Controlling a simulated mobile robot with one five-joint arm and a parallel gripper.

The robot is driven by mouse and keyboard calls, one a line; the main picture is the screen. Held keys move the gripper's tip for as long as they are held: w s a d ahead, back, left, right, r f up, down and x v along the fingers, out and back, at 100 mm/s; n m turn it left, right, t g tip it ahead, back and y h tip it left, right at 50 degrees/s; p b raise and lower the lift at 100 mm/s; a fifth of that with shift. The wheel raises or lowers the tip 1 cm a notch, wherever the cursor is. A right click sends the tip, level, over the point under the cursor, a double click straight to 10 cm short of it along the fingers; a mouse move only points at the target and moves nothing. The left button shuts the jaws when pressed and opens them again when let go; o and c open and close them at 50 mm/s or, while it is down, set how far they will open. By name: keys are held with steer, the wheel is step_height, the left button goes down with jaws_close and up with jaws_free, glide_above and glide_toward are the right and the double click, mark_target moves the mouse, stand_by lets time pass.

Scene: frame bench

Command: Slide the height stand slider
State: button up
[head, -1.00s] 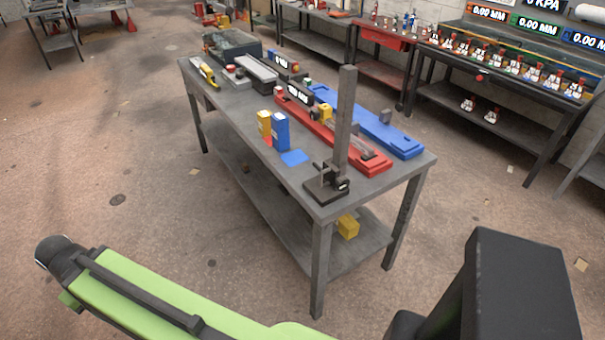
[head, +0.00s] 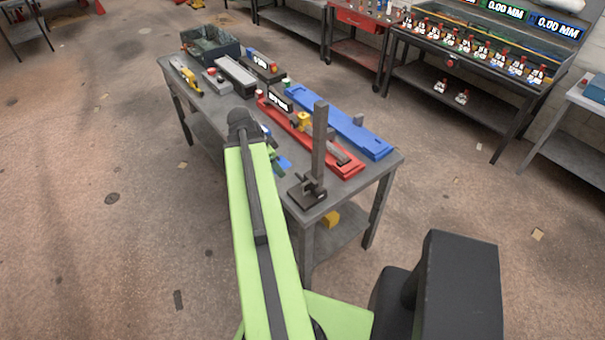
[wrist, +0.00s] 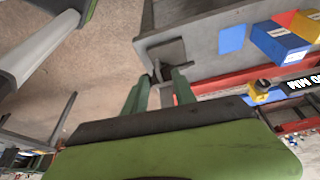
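The height stand is a grey upright post (head: 320,135) on a dark base (head: 306,194) at the near corner of the bench. Its slider (head: 312,183) is a dark block low on the post, just above the base. In the wrist view the stand base (wrist: 168,52) lies beyond my gripper (wrist: 160,88). The two green fingers are apart and empty, with the post and slider showing in the gap between them. I cannot tell whether they touch. In the head view my green arm hides most of my gripper, left of the stand.
On the grey bench (head: 221,108), a red fixture (head: 347,167) and a blue fixture (head: 340,122) lie behind the stand. The wrist view shows a blue block (wrist: 277,42) and a flat blue pad (wrist: 231,39) beside it.

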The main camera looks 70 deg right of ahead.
mark_target(303, 194)
steer(key=shift+m, duration=0.6)
steer(key=s+b+x, duration=0.1)
steer(key=b+x, duration=0.9)
steer(key=x, duration=0.1)
steer(key=s+d+r+b+x, duration=0.1)
steer(key=b+x, duration=0.4)
steer(key=shift+s+d+f, duration=0.1)
steer(key=shift+s+f, duration=0.05)
steer(key=shift+s, duration=0.25)
steer(key=shift+s+d+f+b, duration=0.2)
steer(key=shift+d+f+b, duration=0.05)
steer(key=shift+f+b, duration=0.3)
steer(key=shift+r, duration=0.1)
steer(key=shift+c, duration=0.3)
jaws_close()
